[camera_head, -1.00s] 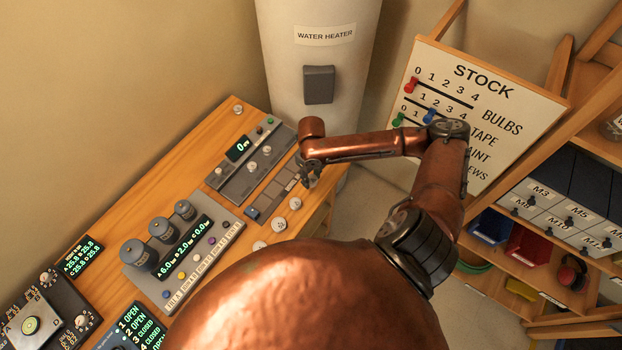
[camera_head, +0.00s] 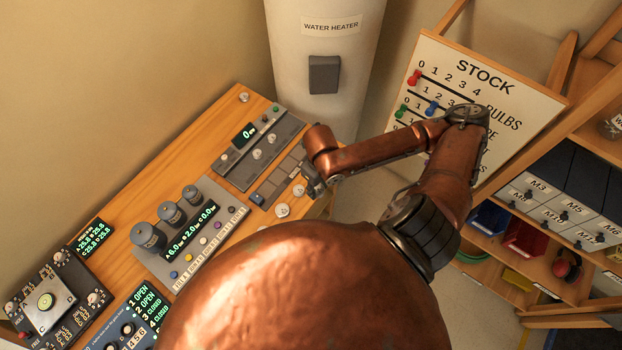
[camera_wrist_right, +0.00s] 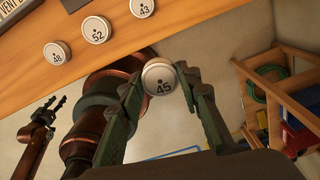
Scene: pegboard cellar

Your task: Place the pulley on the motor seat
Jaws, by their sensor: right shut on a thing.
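My right gripper (camera_head: 314,186) is over the right edge of the bench in the head view. In the right wrist view, its green fingers (camera_wrist_right: 166,105) are shut on a round pale pulley marked 45 (camera_wrist_right: 158,78). The held pulley is not clear in the head view, hidden by the gripper. Pulleys marked 48 (camera_wrist_right: 57,53), 52 (camera_wrist_right: 96,29) and 43 (camera_wrist_right: 142,7) lie in a row near the bench edge. My left gripper (camera_wrist_right: 50,106) shows small at the left of the wrist view, with fingers apart and empty. I cannot tell which part is the motor seat.
The wooden bench (camera_head: 125,213) carries a long grey panel with a small display (camera_head: 244,135), a console with three dark cylinders (camera_head: 171,214), and other panels at lower left. The water heater (camera_head: 325,105) stands behind. A stock board (camera_head: 455,85) and shelves stand at right.

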